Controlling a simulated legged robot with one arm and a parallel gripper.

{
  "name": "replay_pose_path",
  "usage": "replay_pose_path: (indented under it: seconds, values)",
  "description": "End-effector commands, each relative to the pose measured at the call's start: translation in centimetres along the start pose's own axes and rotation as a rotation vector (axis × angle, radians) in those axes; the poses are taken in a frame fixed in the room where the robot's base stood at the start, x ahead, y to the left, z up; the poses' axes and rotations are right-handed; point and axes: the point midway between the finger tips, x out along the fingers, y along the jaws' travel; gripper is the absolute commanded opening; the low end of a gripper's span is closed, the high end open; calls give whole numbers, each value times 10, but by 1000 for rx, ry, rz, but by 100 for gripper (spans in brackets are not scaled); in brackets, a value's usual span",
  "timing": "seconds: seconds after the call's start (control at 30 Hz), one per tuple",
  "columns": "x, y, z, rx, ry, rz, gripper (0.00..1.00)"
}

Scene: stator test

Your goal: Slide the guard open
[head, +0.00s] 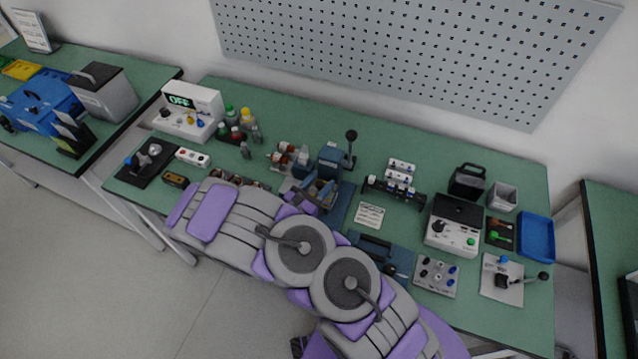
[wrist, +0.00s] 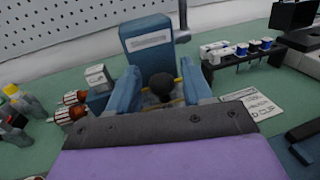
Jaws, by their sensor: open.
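A blue machine (head: 331,157) with a side lever stands at the middle of the bench. Its labelled upright block (wrist: 149,43) is straight ahead in the wrist view. Low in front of that block is a round black knob (wrist: 163,84) with thin yellow edges beside it. These look like part of the guard, but its full outline is hidden. My gripper (head: 316,193) is at the front of the machine; in the wrist view my gripper (wrist: 160,88) is open, with one blue finger on each side of the knob. I cannot tell whether either finger touches it.
A perforated panel is behind.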

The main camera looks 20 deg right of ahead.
Motion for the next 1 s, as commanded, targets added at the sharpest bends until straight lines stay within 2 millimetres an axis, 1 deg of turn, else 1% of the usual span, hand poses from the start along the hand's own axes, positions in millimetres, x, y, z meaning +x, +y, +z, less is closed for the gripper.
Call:
replay_pose_path:
  seconds: [0.27,0.77,1.0]
  values:
    - [1,0,0,0,0,0,49]
    - [1,0,0,0,-1,0,1]
    - [1,0,0,1,-1,0,0]
